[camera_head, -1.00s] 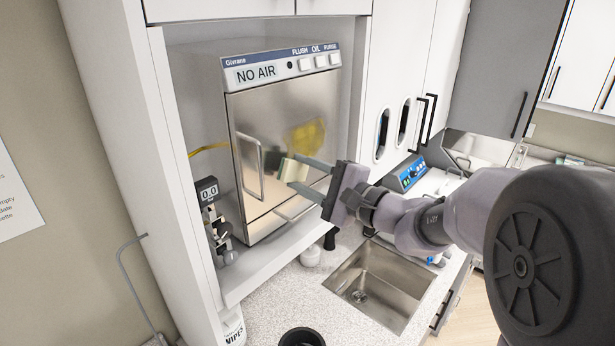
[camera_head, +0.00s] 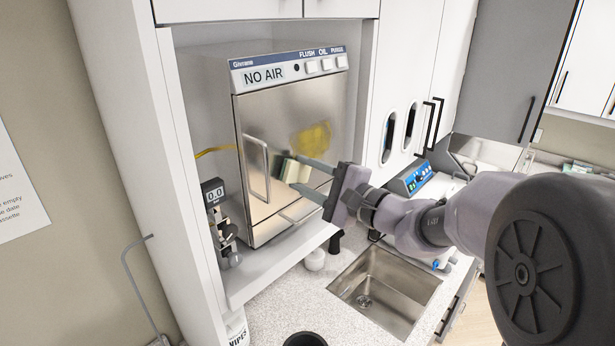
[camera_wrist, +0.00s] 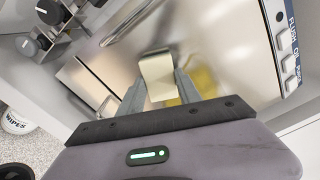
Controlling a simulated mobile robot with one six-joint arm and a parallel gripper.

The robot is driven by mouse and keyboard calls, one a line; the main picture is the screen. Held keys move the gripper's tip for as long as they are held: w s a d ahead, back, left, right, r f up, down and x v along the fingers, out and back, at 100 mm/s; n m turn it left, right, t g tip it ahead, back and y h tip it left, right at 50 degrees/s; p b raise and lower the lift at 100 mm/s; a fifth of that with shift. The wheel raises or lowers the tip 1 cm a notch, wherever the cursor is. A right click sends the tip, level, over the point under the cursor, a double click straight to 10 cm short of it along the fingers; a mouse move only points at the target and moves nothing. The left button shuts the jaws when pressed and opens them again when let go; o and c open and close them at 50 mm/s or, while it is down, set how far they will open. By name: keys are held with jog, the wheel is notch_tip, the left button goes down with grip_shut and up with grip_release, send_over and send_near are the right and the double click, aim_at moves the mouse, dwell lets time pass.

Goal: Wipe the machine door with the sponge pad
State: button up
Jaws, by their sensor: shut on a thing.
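The machine door (camera_head: 284,121) is a shiny metal front under a blue and white panel reading NO AIR. A yellow smear (camera_head: 311,139) shows on its right half, and it also shows in the wrist view (camera_wrist: 205,82). My gripper (camera_head: 308,178) is shut on the sponge pad (camera_head: 296,171), a pale cream block in the head view. In the wrist view the pad (camera_wrist: 157,76) sits between the fingertips, in front of the door. The pad is at or very near the door, left of and below the smear. I cannot tell whether it touches.
A vertical handle (camera_head: 257,168) stands out on the door's left side, close to the pad. A gauge reading 0.0 (camera_head: 214,193) is left of the machine. A sink (camera_head: 388,290) is below right, and a dark round container (camera_head: 305,340) is at the front.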

jog(key=shift+w+a, duration=0.3)
jog(key=shift+a, duration=0.05)
